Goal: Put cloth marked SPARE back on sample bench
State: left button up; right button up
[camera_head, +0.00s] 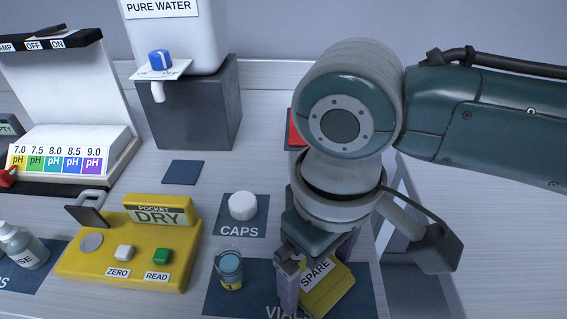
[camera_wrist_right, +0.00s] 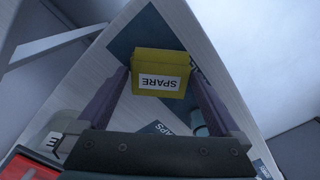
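The cloth marked SPARE (camera_head: 325,292) is a yellow folded block with a white label. It is over the dark mat lettered VIALS (camera_head: 362,296), tilted relative to the mat. I cannot tell whether it rests on the mat. My right gripper (camera_head: 316,272) points down, its two purple-grey fingers on opposite sides of the cloth. In the right wrist view the cloth (camera_wrist_right: 160,63) fills the space between the fingertips (camera_wrist_right: 158,72), which appear to touch its sides. The pale sample bench (camera_head: 190,225) lies below. My left gripper is not in view.
A small vial (camera_head: 230,270) stands close left of the cloth on the same mat. A white cap (camera_head: 242,206) sits on the CAPS mat (camera_head: 240,230). A yellow POCKET DRY meter (camera_head: 130,250) stands further left. A water tank (camera_head: 190,35) on a grey block stands behind.

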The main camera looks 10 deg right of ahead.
aim_at(318, 276)
notch_tip(318, 276, up, 12)
jog(key=p, duration=0.2)
jog(key=s+a+f+t+y, duration=0.2)
jog(key=s+a+f+y, duration=0.15)
jog(key=s, duration=0.25)
jog(key=s+d+f+m+t+h, duration=0.1)
jog(key=s+d, duration=0.5)
jog(key=d, duration=0.7)
jog(key=f+m+h, duration=0.1)
jog(key=m+h, duration=0.1)
jog(key=shift+m+t, duration=0.3)
jog(key=shift+m, duration=0.1)
jog(key=shift+a, duration=0.1)
